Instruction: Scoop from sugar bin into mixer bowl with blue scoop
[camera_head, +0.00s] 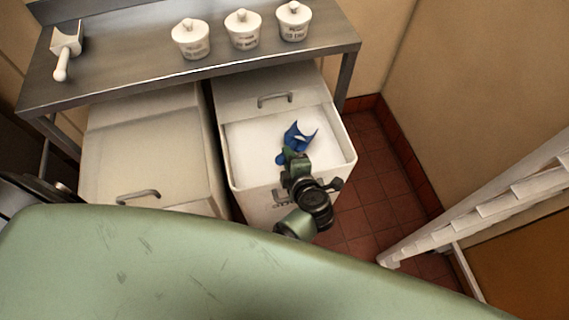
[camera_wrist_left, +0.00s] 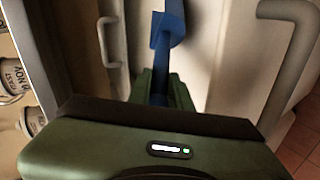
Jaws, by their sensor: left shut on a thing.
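The blue scoop (camera_head: 300,136) is in the head view, over the white contents of the open bin (camera_head: 351,158) at centre right. The bin's front lettering is partly hidden by my arm, so I cannot read it as sugar. My left gripper (camera_head: 289,155) is shut on the scoop's handle. The handle also shows between the fingers in the left wrist view (camera_wrist_left: 160,75). I cannot tell whether the scoop touches the white contents or holds any. My right gripper is not in view. I cannot make out a mixer bowl for certain.
A closed bin (camera_head: 150,150) stands left of the open one. A metal table (camera_head: 130,68) behind holds a white scoop (camera_head: 65,48) and three lidded jars (camera_head: 243,30). A white ladder-like rack (camera_head: 490,190) stands at right. Tiled floor (camera_head: 375,190) is clear between.

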